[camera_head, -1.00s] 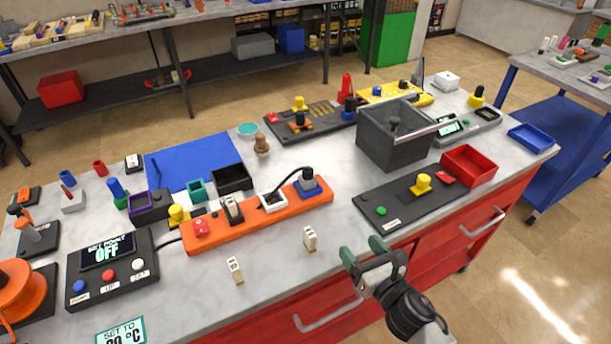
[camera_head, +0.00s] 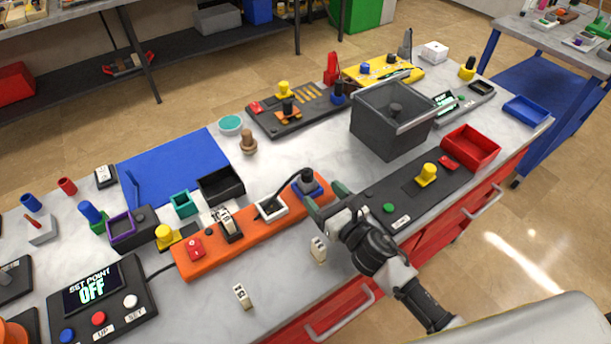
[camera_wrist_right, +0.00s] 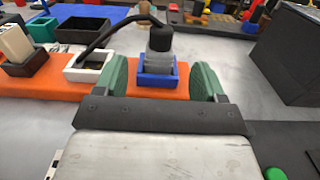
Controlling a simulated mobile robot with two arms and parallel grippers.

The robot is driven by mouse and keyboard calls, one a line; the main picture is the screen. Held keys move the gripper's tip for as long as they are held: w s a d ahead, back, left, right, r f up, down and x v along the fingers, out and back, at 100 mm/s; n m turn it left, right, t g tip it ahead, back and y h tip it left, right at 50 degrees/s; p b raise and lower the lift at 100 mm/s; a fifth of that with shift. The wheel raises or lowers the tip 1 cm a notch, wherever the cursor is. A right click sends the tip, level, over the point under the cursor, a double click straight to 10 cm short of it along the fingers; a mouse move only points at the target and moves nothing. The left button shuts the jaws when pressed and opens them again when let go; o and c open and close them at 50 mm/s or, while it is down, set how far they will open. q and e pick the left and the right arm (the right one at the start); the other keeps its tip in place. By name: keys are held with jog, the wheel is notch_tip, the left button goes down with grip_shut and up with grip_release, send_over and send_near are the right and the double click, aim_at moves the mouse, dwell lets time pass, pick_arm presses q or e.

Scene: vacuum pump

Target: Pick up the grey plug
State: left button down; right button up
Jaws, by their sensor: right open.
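The grey plug (camera_head: 306,180) stands upright in a blue socket frame (camera_head: 319,188) at the right end of the orange power strip (camera_head: 228,245). A black cord runs from its top to a white-framed socket beside it. In the right wrist view the plug (camera_wrist_right: 158,58) has a black top and grey body, inside the blue frame (camera_wrist_right: 158,80). My right gripper (camera_head: 325,206) is open, with green finger pads. In the right wrist view the gripper (camera_wrist_right: 160,78) faces the plug, one finger on each side, apart from it. My left gripper is not in view.
Left of the plug on the strip are a white-framed socket (camera_head: 269,208), a switch (camera_head: 228,224) and a red button (camera_head: 194,248). Small white blocks (camera_head: 318,250) stand in front. A large grey bin (camera_head: 390,120) and black panel (camera_head: 385,200) are to the right.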

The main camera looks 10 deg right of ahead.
aim_at(312, 183)
jog(key=shift+x, duration=1)
jog(key=p+x, duration=0.2)
jog(key=x, duration=0.2)
jog(key=shift+w+a, duration=0.1)
jog(key=shift+w, duration=0.2)
jog(key=shift+w+a+f, duration=0.2)
jog(key=shift+w, duration=0.2)
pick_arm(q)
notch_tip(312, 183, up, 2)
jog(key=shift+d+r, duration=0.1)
pick_arm(e)
jog(key=c, duration=0.9)
jog(key=shift+c, duration=0.7)
jog(key=shift+r, duration=0.15)
